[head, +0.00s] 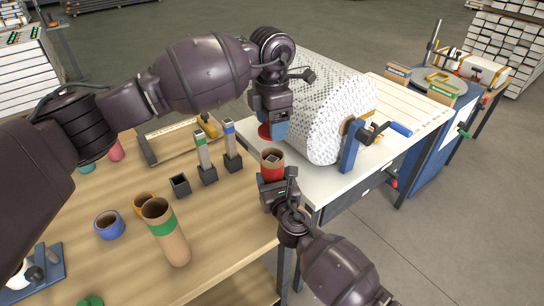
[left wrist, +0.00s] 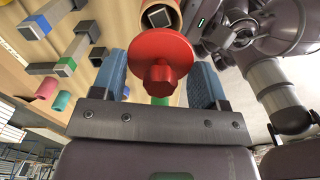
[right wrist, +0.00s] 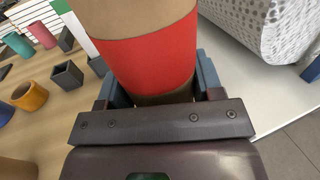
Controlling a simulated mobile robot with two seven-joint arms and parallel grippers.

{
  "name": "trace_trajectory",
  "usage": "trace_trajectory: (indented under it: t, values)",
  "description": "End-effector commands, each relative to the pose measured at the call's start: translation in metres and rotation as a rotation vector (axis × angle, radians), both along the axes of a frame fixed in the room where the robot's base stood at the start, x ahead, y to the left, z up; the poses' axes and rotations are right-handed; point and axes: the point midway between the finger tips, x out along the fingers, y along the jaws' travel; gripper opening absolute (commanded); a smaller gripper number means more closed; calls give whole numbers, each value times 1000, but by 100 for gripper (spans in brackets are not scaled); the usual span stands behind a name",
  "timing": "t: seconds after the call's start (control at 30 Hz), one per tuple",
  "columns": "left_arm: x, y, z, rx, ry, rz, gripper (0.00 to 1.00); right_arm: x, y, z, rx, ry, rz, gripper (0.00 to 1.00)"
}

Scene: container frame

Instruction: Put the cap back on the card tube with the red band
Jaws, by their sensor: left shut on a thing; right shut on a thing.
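The red cap (head: 264,131) is between the blue fingers of my left gripper (head: 273,128). A pale or grey piece shows inside the mouth. The right wrist view shows the red band (right wrist: 155,60) just above the fingers. The cap is above the tube and apart from it.
A bubble-wrap roll (head: 335,118) on the white bench stands just right of both grippers. On the wooden table are a green-banded tube (head: 168,238), a blue ring (head: 110,226), an orange ring (head: 143,202), a dark square holder (head: 180,186) and two square posts (head: 205,160).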

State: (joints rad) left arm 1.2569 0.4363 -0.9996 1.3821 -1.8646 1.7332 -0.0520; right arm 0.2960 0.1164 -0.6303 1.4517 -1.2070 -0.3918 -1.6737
Motion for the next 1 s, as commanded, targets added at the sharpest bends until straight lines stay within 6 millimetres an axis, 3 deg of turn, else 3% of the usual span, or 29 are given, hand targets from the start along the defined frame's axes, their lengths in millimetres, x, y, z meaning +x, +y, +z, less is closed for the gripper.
trace_trajectory:
  t: [0.33, 1.0]
  values:
    - [0, 0, -39, 1, 0, 0, 46, 0, 0, 0, 0, 0, 0, 18]
    - [0, 0, -45, 1, 0, 0, 46, 0, 0, 0, 0, 0, 0, 18]
